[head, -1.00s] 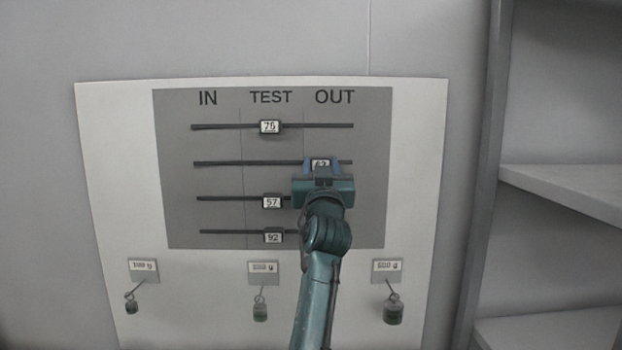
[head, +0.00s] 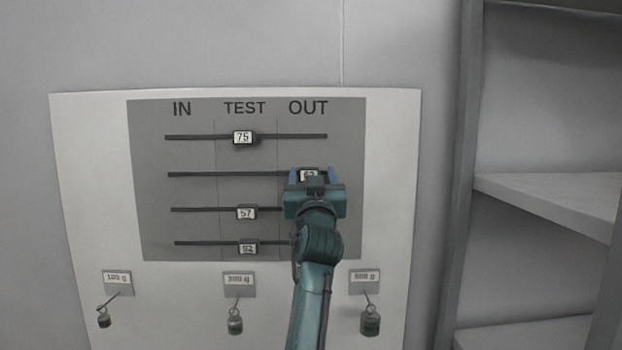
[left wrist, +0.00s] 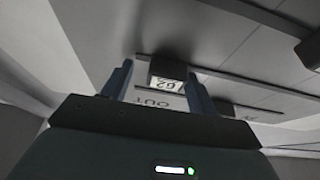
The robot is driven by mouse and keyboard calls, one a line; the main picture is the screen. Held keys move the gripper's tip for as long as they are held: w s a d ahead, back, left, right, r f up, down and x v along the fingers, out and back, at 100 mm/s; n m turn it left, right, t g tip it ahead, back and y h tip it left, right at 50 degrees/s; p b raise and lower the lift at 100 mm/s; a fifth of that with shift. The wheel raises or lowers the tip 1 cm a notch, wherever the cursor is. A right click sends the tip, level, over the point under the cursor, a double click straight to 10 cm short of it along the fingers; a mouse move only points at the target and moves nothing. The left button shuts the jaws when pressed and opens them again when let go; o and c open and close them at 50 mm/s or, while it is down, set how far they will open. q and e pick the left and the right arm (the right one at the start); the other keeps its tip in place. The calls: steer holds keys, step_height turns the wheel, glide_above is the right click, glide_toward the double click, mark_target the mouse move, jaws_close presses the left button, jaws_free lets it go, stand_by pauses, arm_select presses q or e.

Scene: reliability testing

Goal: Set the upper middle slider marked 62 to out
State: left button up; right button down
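The slider marked 62 (head: 308,175) is a small block with a white label on the second rail from the top. It sits in the OUT column, near the rail's right end. My left gripper (head: 313,174) is in front of it with one finger on each side. In the left wrist view the slider 62 (left wrist: 168,75) is between the fingertips (left wrist: 160,82). A gap shows to the left finger; the right finger is close beside it, and contact cannot be told. The gripper is open. My right gripper is not in view.
Sliders 75 (head: 243,138), 57 (head: 246,213) and 92 (head: 248,248) sit in the TEST column of the grey panel (head: 190,225). Three weights hang below, one (head: 370,321) near my forearm. Shelves (head: 550,200) stand at the right.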

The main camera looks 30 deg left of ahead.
arm_select(q)
steer(key=shift+s+a, duration=0.1)
steer(key=b+v, duration=0.3)
steer(key=v, duration=1)
steer(key=shift+b, duration=0.35)
